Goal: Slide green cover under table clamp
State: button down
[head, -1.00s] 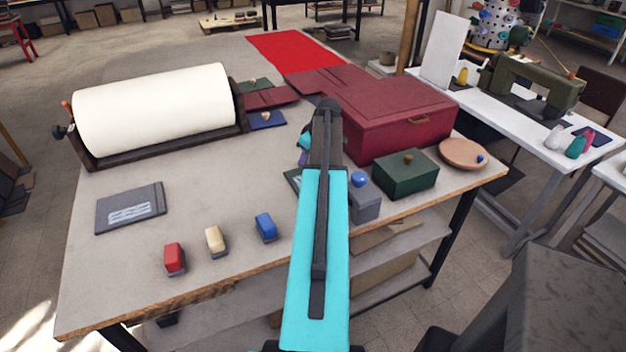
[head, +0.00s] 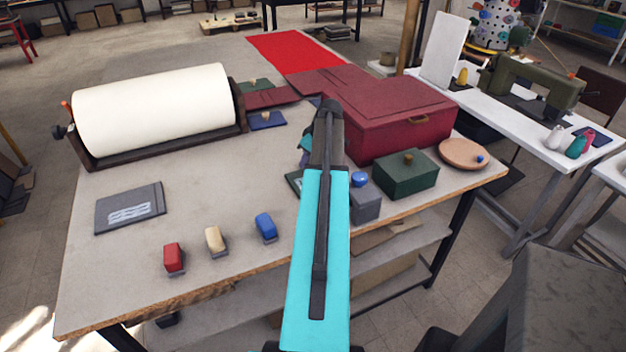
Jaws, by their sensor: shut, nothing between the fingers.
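A dark green flat piece, which looks like the green cover (head: 293,181), lies on the table (head: 190,190) just left of my turquoise arm link. Most of it is hidden behind the arm. A grey block with a blue knob (head: 366,205) stands right of the arm near the front edge. It may be the table clamp, but I cannot tell. My gripper (head: 304,152) is mostly hidden behind my forearm, above the table near the green piece. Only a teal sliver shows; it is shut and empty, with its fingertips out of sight. Contact with the cover cannot be seen.
A dark red box (head: 395,125) stands right of my arm, with a green box (head: 405,178) in front. A white roll (head: 155,108) fills the back left. A grey cover (head: 130,208) and red, cream and blue blocks (head: 265,228) lie at front left.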

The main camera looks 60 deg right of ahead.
jog(key=shift+s+a, duration=0.2)
jog(key=shift+s, duration=0.1)
jog(key=shift+s+a, duration=0.1)
jog(key=shift+s, duration=0.05)
jog(key=shift+s+a, duration=0.15)
jog(key=shift+s, duration=0.05)
dwell(0.5)
jog(key=shift+s+a, duration=0.15)
jog(key=shift+s, duration=0.05)
jog(key=shift+s+a, duration=0.15)
dwell(0.4)
jog(key=shift+s+a, duration=0.15)
jog(key=shift+s, duration=0.1)
jog(key=shift+s+a, duration=0.1)
jog(key=shift+s, duration=0.05)
dwell(0.4)
jog(key=shift+s+a+b, duration=0.2)
jog(key=shift+s+b, duration=0.05)
jog(key=shift+b, duration=0.05)
jog(key=shift+s+a, duration=0.1)
dwell(0.3)
